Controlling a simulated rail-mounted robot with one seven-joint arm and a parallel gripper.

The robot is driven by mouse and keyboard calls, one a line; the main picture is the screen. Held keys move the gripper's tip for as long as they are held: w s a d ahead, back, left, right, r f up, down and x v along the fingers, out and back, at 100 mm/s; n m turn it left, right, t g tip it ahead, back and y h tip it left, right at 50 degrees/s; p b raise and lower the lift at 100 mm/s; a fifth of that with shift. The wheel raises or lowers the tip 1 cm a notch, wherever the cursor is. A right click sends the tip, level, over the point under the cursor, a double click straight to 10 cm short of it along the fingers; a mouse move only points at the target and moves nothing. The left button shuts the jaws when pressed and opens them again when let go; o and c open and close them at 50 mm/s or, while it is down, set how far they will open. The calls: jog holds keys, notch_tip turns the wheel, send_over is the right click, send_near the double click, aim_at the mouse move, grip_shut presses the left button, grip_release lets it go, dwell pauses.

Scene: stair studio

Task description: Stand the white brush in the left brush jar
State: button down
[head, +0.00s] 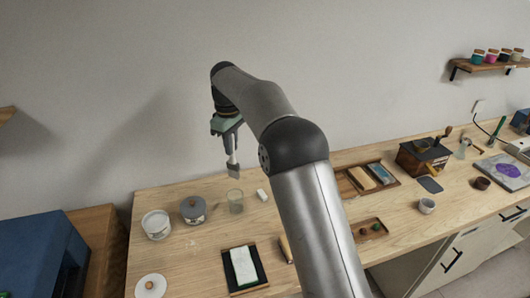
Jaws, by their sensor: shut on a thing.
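My gripper (231,150) is in the air above the back of the wooden table, pointing down. It is shut on the white brush (233,168), which hangs below the fingers with its wider greyish end down. The upper part of the brush is hidden by the gripper. A clear glass jar (235,201) stands on the table below the brush, with a gap between them. It looks empty. I cannot tell from this view whether it is the left brush jar; no second such jar is plain to see, and my arm hides part of the table.
A grey lidded pot (193,210) and a white tub (157,224) stand left of the glass jar. A small white block (262,195) lies to its right. A black tray (244,284) is in front. My arm crosses the table's middle.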

aim_at(231, 162)
jog(key=shift+a+f+b, duration=0.2)
jog(key=shift+f+b, duration=0.4)
jog(key=shift+f, duration=1)
notch_tip(231, 162, down, 3)
jog(key=b, duration=0.2)
jog(key=shift+b, duration=0.4)
jog(key=shift+f+b, duration=1.5)
jog(key=shift+f, duration=1.3)
jog(key=c, duration=1.3)
grip_release()
jog(key=shift+r, duration=0.1)
notch_tip(231, 162, up, 17)
jog(key=shift+r+p, duration=0.1)
jog(key=shift+p, duration=0.95)
